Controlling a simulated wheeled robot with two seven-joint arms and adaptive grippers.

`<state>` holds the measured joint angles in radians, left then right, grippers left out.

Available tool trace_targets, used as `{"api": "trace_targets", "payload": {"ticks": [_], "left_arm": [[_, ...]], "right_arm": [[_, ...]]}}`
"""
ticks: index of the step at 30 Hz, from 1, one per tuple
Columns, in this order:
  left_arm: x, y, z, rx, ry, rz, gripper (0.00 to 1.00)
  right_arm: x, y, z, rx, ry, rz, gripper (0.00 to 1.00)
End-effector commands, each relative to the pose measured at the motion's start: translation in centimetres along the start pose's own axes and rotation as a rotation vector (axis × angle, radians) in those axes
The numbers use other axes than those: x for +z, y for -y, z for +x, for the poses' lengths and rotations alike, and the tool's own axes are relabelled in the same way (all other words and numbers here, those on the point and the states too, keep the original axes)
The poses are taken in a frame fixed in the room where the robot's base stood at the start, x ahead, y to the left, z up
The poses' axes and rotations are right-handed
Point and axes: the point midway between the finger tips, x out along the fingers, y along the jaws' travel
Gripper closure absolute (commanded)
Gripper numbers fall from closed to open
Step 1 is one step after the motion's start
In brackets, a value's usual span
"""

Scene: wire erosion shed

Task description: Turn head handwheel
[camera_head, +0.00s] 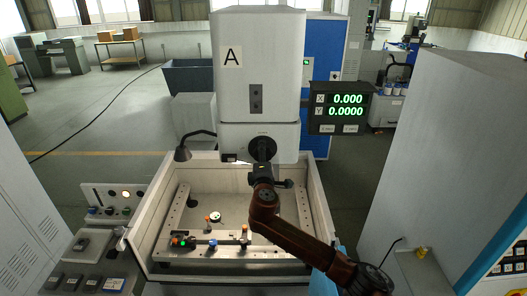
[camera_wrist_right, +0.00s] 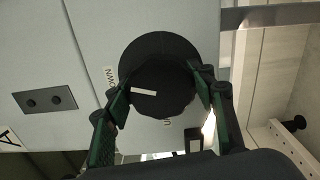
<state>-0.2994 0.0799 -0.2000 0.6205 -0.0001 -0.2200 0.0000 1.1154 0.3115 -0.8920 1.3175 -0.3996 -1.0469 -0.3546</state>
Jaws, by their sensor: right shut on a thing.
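The black head handwheel (camera_head: 262,147) sits on the lower front of the white machine head marked "A". In the right wrist view the handwheel (camera_wrist_right: 158,52) has a dark round hub with a pale mark on it. My right gripper (camera_wrist_right: 162,90) has one finger on each side of the hub, shut on it. In the head view my right gripper (camera_head: 262,168) reaches the wheel from below, and my arm hides part of the wheel's lower side. My left gripper is not in view.
Below the head is an open work tank (camera_head: 165,215) with clamps and small parts on its rails. A black work lamp (camera_head: 184,152) stands at the tank's left. A grey cabinet (camera_head: 440,150) stands at right.

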Motion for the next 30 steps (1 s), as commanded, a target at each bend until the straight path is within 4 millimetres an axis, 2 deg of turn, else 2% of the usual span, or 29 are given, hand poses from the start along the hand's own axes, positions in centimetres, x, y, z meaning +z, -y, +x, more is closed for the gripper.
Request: {"api": "trace_targets", "payload": {"ticks": [6, 15, 30], "left_arm": [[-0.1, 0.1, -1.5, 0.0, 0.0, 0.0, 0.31], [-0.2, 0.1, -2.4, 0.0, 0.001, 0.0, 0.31], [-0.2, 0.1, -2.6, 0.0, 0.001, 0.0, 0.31]], "right_arm": [[0.1, -0.2, 0.0, -0.001, 0.002, -0.167, 0.74], [0.1, -0.2, 0.1, -0.001, 0.002, -0.31, 0.74], [0.1, -0.1, 0.0, 0.0, 0.002, -0.357, 0.74]]}}
